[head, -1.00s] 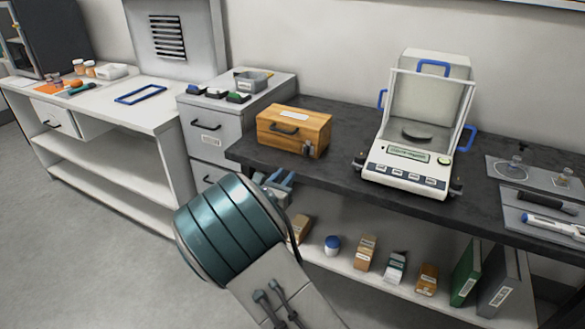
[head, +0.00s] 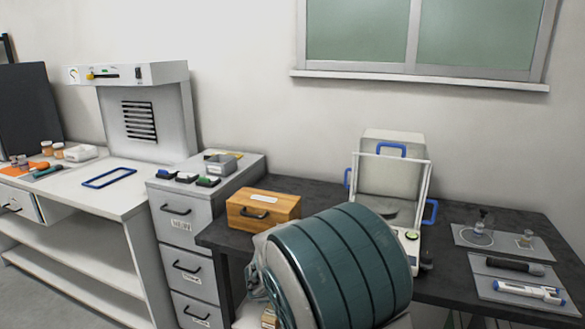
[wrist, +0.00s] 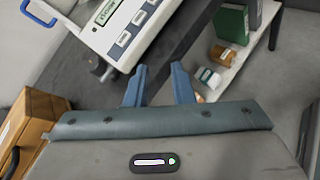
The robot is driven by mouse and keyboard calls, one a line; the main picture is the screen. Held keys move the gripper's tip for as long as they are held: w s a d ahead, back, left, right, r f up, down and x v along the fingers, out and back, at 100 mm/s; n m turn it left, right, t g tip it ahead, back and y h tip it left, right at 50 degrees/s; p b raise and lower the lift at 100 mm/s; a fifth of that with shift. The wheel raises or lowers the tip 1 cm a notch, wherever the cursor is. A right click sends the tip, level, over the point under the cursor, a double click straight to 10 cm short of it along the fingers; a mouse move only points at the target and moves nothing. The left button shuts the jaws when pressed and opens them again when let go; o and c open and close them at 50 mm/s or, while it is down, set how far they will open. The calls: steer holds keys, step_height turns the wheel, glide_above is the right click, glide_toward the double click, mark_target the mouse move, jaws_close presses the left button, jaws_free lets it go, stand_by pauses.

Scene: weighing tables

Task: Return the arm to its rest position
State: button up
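My gripper (wrist: 158,80) shows in the wrist view with two blue fingers apart and nothing between them. The dark table edge and the shelf below lie beyond the fingers. In the head view my teal arm link (head: 340,268) rises in front of the dark table and covers part of the balance. The fingers cannot be made out clearly there. The balance (head: 391,175) stands on the dark table (head: 455,283), and its front keypad (wrist: 125,30) is close beyond the fingers in the wrist view.
A wooden box (head: 263,208) sits left of the balance and at the wrist view's left edge (wrist: 25,125). Trays with pens and glassware (head: 520,285) lie on the right. A grey drawer cabinet (head: 185,240) stands left. Bottles and a green binder (wrist: 230,22) are on the lower shelf.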

steer(key=s+d+r+m+g+y+p, duration=0.1)
steer(key=s+d+r+m+g+y, duration=0.1)
steer(key=s+d+m+g, duration=0.25)
steer(key=s+d+r+m+g+y+p, duration=0.1)
steer(key=s+d+r+m+y, duration=0.1)
steer(key=s+d+m, duration=0.45)
steer(key=s+a+r+m+y+p, duration=0.1)
steer(key=s+m+y, duration=0.1)
steer(key=s, duration=0.3)
steer(key=s+a+r+m+y+p, duration=0.1)
steer(key=s+a+r+m+y, duration=0.1)
steer(key=s+m, duration=0.2)
steer(key=s+a+r+m+y+p, duration=0.1)
steer(key=s+r+m+y, duration=0.1)
steer(key=s, duration=0.4)
steer(key=shift+a+m, duration=0.25)
steer(key=shift+m, duration=0.35)
